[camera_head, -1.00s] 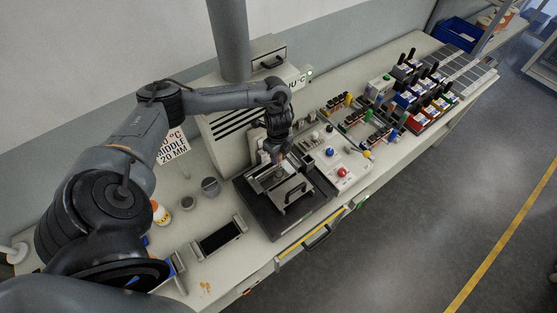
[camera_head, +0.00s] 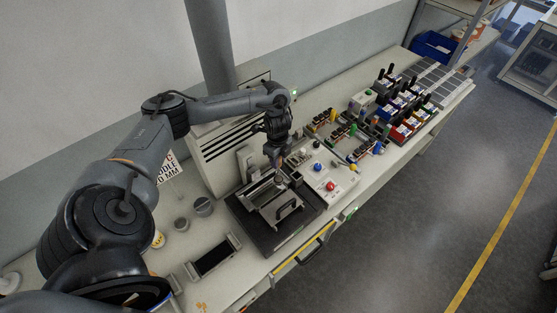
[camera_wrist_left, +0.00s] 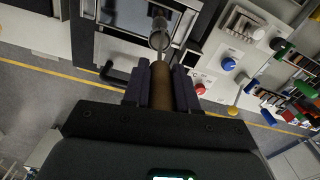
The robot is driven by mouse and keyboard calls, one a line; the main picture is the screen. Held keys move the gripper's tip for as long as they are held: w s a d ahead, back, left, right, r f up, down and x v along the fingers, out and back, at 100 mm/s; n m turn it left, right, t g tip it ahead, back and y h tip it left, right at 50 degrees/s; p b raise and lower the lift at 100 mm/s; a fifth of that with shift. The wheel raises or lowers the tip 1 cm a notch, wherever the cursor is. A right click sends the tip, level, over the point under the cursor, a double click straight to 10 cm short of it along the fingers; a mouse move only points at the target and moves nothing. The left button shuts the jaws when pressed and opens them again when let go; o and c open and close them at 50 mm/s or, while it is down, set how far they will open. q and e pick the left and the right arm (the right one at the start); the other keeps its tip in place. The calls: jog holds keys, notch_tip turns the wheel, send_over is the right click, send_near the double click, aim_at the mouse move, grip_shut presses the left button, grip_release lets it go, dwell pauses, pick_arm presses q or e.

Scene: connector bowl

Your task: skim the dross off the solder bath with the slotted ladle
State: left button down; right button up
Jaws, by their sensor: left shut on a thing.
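My left gripper (camera_head: 281,172) hangs over the back right part of the solder bath (camera_head: 246,226), a dark square unit with a silver top and a black handle at its front. In the left wrist view the gripper (camera_wrist_left: 161,82) is shut on the brown handle (camera_wrist_left: 161,95) of the slotted ladle. The ladle's slots and any dross cannot be made out. My right gripper is not in view.
A control panel with a blue knob (camera_head: 317,168) and a red button (camera_head: 330,186) stands close right of the bath. A dark-topped tray (camera_head: 213,256) and grey cups (camera_head: 203,207) are at left. Wired connectors and coloured bins (camera_head: 405,128) fill the bench farther right.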

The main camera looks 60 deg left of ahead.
pick_arm(q)
jog(key=shift+r+p, duration=1.45)
jog(key=shift+r, duration=0.3)
